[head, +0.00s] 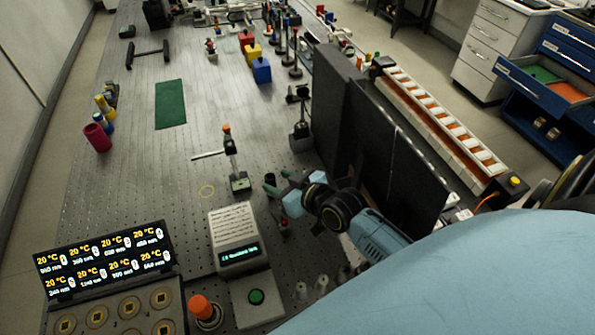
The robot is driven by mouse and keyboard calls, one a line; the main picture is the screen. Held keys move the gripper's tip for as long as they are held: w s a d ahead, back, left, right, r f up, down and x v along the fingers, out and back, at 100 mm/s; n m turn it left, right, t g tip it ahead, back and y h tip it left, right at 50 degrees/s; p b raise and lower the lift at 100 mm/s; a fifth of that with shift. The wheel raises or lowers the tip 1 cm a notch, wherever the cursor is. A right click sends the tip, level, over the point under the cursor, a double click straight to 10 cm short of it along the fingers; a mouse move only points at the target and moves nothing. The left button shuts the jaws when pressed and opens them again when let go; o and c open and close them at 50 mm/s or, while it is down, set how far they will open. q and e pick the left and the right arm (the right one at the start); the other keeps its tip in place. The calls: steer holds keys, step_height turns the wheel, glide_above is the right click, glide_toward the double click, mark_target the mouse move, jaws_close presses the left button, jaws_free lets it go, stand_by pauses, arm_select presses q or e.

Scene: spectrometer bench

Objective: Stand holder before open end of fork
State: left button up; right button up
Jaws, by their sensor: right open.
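A slim dark post holder (231,160) with an orange top stands upright on a dark block-like base on the perforated bench. A thin pale bar (208,154) lies flat just left of it; I cannot tell whether this is the fork or which end is open. Small dark parts by the fingertips are unclear. My left gripper is out of view.
A meter box (236,240) and a display panel (105,262) stand at the front. A tall black panel (372,140) walls off the right side. A green mat (170,104) lies left. The bench between mat and holder is mostly clear.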

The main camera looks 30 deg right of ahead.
steer(key=v, duration=0.7)
steer(key=shift+s+r, duration=0.15)
steer(key=shift+s, duration=0.05)
